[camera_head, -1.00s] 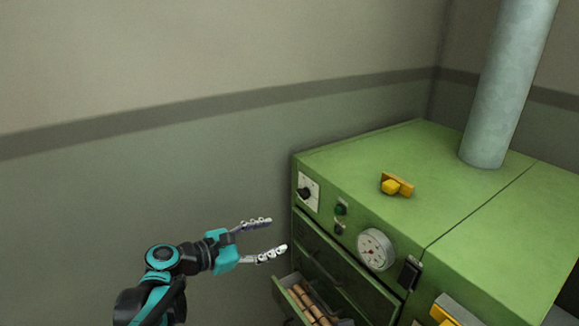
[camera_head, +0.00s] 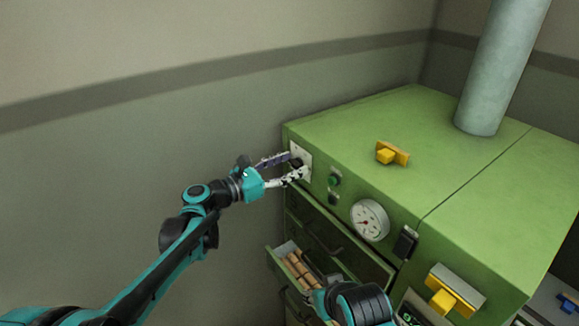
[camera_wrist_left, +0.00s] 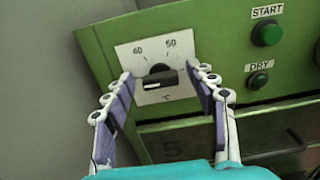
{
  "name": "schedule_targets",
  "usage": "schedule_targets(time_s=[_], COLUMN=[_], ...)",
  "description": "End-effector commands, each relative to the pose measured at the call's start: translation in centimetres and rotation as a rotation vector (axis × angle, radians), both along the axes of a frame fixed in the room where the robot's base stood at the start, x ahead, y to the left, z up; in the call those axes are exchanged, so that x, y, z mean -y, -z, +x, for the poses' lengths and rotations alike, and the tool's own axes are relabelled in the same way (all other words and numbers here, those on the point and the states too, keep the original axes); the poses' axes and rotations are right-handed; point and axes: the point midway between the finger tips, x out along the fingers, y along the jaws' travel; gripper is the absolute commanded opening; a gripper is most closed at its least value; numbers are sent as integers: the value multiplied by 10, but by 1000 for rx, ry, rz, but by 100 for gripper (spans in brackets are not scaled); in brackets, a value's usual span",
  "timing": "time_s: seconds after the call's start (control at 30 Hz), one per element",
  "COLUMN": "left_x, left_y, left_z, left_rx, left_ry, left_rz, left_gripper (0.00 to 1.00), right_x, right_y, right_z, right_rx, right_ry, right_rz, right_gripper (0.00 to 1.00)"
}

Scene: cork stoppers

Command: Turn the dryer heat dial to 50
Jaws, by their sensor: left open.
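The heat dial (camera_wrist_left: 160,78) is a black knob on a white plate (camera_wrist_left: 130,52) marked 40 at upper left and 50 at upper right. The plate is on the front left of the green dryer (camera_head: 350,150). My left gripper (camera_head: 297,163) is open at the plate, with one finger on each side of the dial; contact is unclear. Part of my right arm is low in the head view by the drawer, its gripper (camera_head: 314,273) mostly hidden.
Right of the dial are a green START button (camera_wrist_left: 267,33) and a DRY button (camera_wrist_left: 259,80). A round gauge (camera_head: 369,220) is farther right. Below, an open drawer (camera_head: 274,262) holds several corks. A yellow handle (camera_head: 392,153) is on top, before a grey pipe (camera_head: 495,80).

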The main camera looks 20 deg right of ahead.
Motion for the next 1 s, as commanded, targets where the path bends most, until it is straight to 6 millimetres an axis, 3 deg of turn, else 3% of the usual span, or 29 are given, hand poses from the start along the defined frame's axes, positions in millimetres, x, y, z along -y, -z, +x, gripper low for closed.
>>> schedule_targets(time_s=[0.17,0.3,0.37,0.67,1.0], left_x=[0,0,0,0,0], left_y=[0,0,0,0,-1], left_z=[0,0,0,0,-1], left_rx=[0,1,1,20,196], left_ry=[0,0,0,0,0], left_rz=[0,0,0,7,72], left_gripper=[54,17,7,7,7], right_x=[0,0,0,0,0], right_y=[0,0,0,-1,-6], right_z=[0,0,0,0,0], right_rx=[0,0,0,0,0], right_ry=[0,0,0,0,0], right_rz=[0,0,0,0,0], right_gripper=[40,40,40,40,40])
